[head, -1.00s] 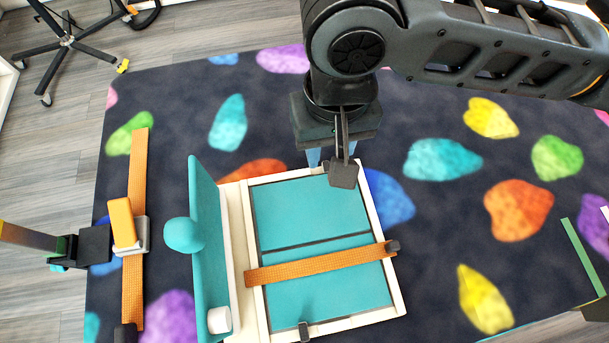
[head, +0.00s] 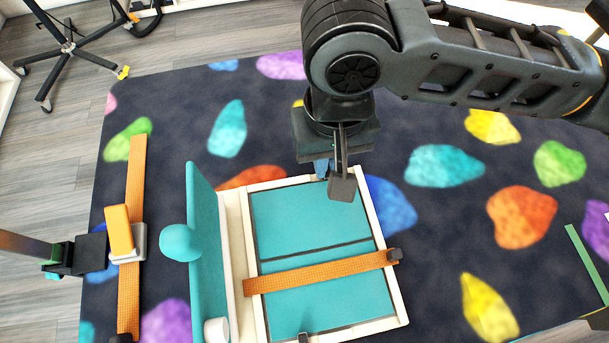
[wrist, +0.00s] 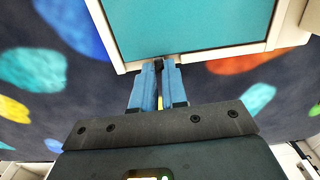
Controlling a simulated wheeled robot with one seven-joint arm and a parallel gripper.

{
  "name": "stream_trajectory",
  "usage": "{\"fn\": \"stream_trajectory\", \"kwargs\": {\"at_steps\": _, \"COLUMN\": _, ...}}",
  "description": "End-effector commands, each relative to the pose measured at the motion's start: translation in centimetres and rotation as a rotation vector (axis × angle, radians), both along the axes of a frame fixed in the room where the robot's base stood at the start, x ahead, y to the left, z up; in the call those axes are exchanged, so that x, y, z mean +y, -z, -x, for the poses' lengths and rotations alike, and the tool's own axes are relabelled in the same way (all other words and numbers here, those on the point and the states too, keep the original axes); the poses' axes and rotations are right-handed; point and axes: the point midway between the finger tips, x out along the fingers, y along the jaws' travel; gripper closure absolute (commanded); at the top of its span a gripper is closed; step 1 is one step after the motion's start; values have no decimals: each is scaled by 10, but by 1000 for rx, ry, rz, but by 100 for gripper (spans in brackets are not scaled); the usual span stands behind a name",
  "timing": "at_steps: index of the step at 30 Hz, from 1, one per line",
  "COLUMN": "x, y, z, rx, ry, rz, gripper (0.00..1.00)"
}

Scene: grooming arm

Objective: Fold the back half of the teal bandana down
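The teal bandana (head: 310,215) appears as a flat teal sheet inside a cream frame (head: 380,230). A dark line splits it into a back half and a front half, and an orange strap (head: 320,272) crosses the front half. Its back edge also shows in the wrist view (wrist: 190,25). My gripper (head: 322,166) is at the frame's back edge. In the wrist view its blue fingers (wrist: 158,66) are close together, with a small dark tab (wrist: 158,63) between their tips. Whether that tab belongs to the bandana or the frame is unclear.
An upright teal panel (head: 205,255) with a teal ball (head: 180,243) stands left of the frame. Further left are an orange strip (head: 137,185) and a post with a dark clamp (head: 90,253). Dark clips sit at the frame's right (head: 394,255) and front (head: 303,337) edges. The patterned mat to the right is mostly clear.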

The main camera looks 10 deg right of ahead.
Motion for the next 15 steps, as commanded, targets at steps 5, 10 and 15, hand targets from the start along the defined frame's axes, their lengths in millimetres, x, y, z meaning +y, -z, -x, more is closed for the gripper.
{"fn": "stream_trajectory", "kwargs": {"at_steps": 5, "x": 0, "y": -8, "z": 1, "rx": 1, "ry": 0, "rz": -1, "gripper": 90}}
{"fn": "stream_trajectory", "kwargs": {"at_steps": 10, "x": 0, "y": -17, "z": 2, "rx": 1, "ry": 0, "rz": -1, "gripper": 90}}
{"fn": "stream_trajectory", "kwargs": {"at_steps": 15, "x": 0, "y": -23, "z": 3, "rx": 0, "ry": 0, "rz": -1, "gripper": 90}}
